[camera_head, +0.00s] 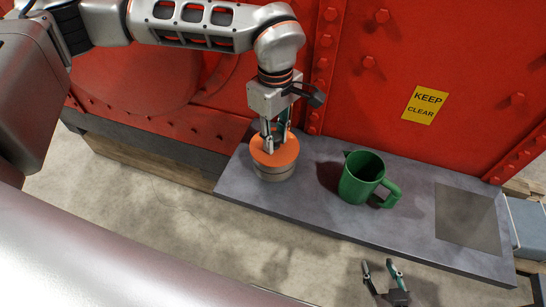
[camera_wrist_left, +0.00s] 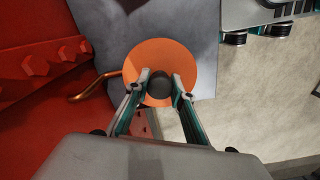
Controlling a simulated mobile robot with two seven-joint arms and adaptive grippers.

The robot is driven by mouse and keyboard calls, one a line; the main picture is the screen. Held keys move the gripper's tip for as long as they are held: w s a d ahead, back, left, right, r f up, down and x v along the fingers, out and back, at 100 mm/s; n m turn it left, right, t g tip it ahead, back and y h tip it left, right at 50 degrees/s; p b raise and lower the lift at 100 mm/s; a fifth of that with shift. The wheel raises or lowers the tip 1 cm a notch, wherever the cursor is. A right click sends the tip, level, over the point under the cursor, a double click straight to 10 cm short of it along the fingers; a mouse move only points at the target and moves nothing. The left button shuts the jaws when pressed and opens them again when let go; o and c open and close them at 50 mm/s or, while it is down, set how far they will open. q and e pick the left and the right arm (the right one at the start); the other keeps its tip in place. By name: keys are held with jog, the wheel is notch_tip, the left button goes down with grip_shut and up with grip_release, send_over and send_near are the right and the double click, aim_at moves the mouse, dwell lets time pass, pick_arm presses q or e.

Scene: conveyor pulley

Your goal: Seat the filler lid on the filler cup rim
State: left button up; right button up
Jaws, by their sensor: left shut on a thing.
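The orange round filler lid (camera_head: 275,150) has a dark knob, seen in the left wrist view (camera_wrist_left: 157,84). My left gripper (camera_head: 274,143) is shut on this knob from above. The lid lies level at the top of a short grey-brown cylinder (camera_head: 273,173), apparently the filler cup, on the grey bench. No clear gap shows between them in the head view, but I cannot tell whether the lid is fully seated. In the left wrist view the lid hides the rim. My right gripper (camera_head: 378,264) is open and empty in front of the bench.
A green mug (camera_head: 358,178) with a handle stands on the grey bench (camera_head: 310,210) to the right. A bent copper pipe (camera_wrist_left: 95,88) lies beside the lid. The red machine wall (camera_head: 440,60) with bolts rises behind. A darker square (camera_head: 467,219) at the bench's right is bare.

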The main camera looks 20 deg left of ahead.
dwell(0.3)
pick_arm(q)
jog(key=o, duration=1.2)
notch_tip(320, 180, up, 12)
jog(key=shift+f, duration=0.1)
